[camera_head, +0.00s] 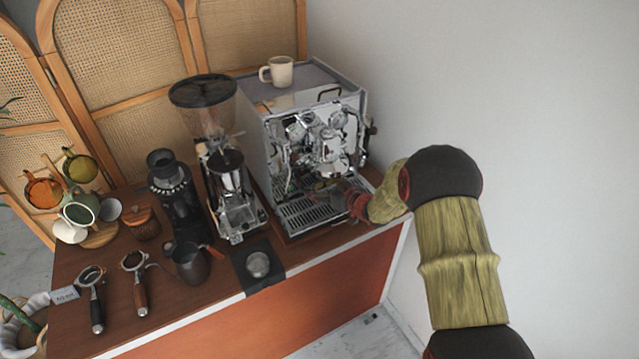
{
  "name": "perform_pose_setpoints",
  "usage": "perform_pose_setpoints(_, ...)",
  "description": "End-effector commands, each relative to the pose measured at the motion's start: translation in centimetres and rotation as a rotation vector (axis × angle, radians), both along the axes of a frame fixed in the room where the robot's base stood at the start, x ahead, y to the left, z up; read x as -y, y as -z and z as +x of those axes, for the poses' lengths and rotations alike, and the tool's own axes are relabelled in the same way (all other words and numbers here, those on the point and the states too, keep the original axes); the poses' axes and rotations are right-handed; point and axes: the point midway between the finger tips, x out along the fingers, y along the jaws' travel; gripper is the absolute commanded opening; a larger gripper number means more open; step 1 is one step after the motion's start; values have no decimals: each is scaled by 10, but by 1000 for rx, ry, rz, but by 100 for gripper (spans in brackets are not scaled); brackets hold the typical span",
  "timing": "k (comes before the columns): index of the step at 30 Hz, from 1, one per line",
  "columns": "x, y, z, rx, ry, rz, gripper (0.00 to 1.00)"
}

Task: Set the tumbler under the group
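The espresso machine (255,150) stands at the back right of the cart, its chrome front facing me. Its group (333,150) is above the slatted drip tray (303,214). My arm reaches in from the right, and my gripper (330,188) is low at the machine's front, over the right part of the tray and below the group. The gripper is small and dark against the chrome, so I cannot tell whether its fingers are open or shut. I cannot make out the tumbler clearly; anything between the fingers is lost among the reflections.
A cream mug (283,72) stands on top of the machine. The grinder (230,185) is close on its left. A tamper (257,264) sits on a dark mat, with a milk pitcher (189,263) and portafilters (138,280) further left. A wall (520,100) bounds the right side.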

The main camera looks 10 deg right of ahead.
Motion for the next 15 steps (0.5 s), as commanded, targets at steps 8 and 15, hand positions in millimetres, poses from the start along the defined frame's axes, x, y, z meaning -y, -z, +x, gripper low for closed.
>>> perform_pose_setpoints(8, 12, -6, -21, -2, 3, -1, 62)
perform_pose_setpoints(15, 34, -22, -62, 0, 3, -1, 62)
